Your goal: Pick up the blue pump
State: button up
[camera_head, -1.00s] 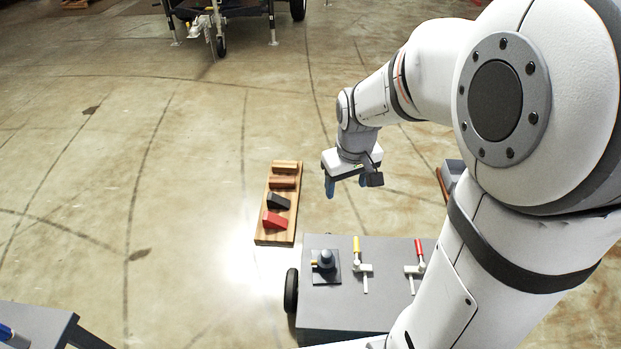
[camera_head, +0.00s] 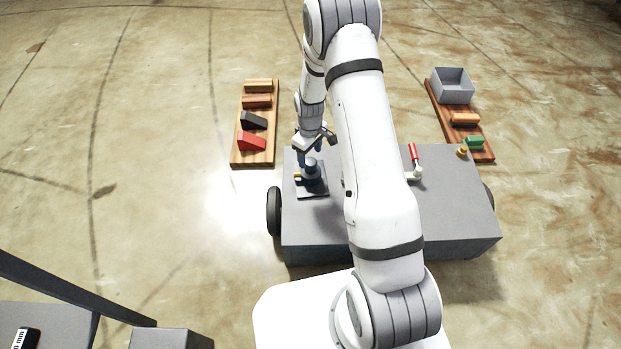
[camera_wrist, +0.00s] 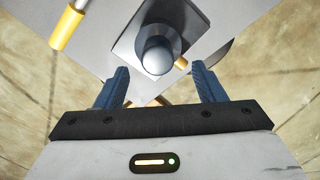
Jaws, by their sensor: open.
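In the wrist view the pump's round top (camera_wrist: 156,52) lies just ahead of and between the fingertips. My gripper (camera_head: 310,156) is open over the pump, blue fingers pointing down. In the wrist view my gripper (camera_wrist: 160,69) has one finger on each side, with gaps to the pump. Whether a finger touches it cannot be told.
A yellow handle (camera_wrist: 68,28) shows near the left finger. A wooden board (camera_head: 254,157) with blocks lies left; another with a grey bin (camera_head: 452,88) lies right.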

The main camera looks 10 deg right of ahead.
aim_at(310, 161)
notch_tip(310, 161, down, 6)
jog(key=b, duration=0.3)
jog(key=shift+w+d, duration=0.1)
jog(key=shift+c, duration=0.4)
grip_shut()
jog(key=shift+r, duration=0.15)
